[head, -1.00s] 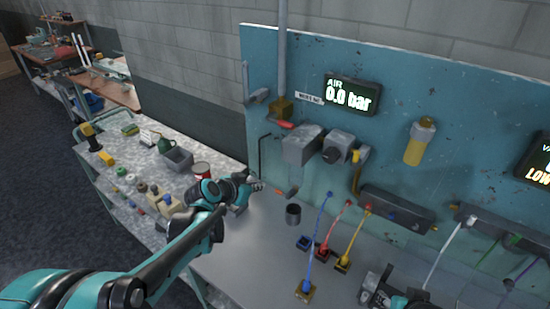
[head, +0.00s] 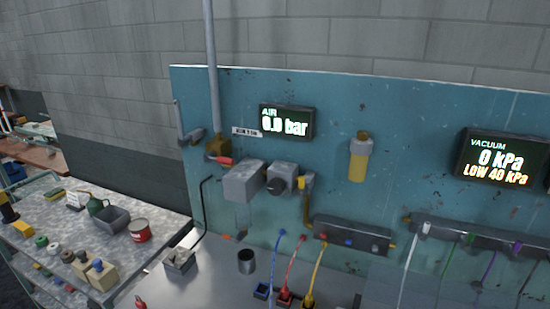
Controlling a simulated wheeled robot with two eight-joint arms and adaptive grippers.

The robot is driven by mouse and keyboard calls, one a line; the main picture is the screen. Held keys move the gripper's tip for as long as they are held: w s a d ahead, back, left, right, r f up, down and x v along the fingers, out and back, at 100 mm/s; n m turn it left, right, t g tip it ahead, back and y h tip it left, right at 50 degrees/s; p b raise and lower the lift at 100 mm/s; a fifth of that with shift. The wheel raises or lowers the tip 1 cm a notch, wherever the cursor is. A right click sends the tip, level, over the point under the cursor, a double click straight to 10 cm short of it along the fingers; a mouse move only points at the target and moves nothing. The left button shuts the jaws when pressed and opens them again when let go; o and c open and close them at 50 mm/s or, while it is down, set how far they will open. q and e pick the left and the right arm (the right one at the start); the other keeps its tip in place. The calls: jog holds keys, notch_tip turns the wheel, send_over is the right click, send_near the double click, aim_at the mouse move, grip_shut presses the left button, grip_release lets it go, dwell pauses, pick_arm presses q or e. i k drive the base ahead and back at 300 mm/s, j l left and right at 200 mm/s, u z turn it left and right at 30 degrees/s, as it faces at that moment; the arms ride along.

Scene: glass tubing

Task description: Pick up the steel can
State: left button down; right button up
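The steel can (head: 247,264) is a small grey, open-topped cylinder. It stands upright on the grey bench in front of the teal panel, with a dark interior. No gripper touches it. My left arm and gripper are out of the head view. A small dark piece at the bottom edge, right of the yellow tube, may be a tip of my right gripper; its fingers cannot be made out.
Blue, red and yellow tubes (head: 317,270) rise from small blocks right of the can. A grey block with a bent black rod (head: 180,261) stands left. A side bench holds a red tin (head: 139,233) and a grey bin (head: 109,220). Bench around the can is clear.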

aim_at(246, 257)
jog(key=i+j+z, duration=0.1)
jog(key=j+z, duration=0.45)
jog(key=z, duration=0.2)
jog(key=i+j+z, duration=0.1)
jog(key=j+z, duration=0.25)
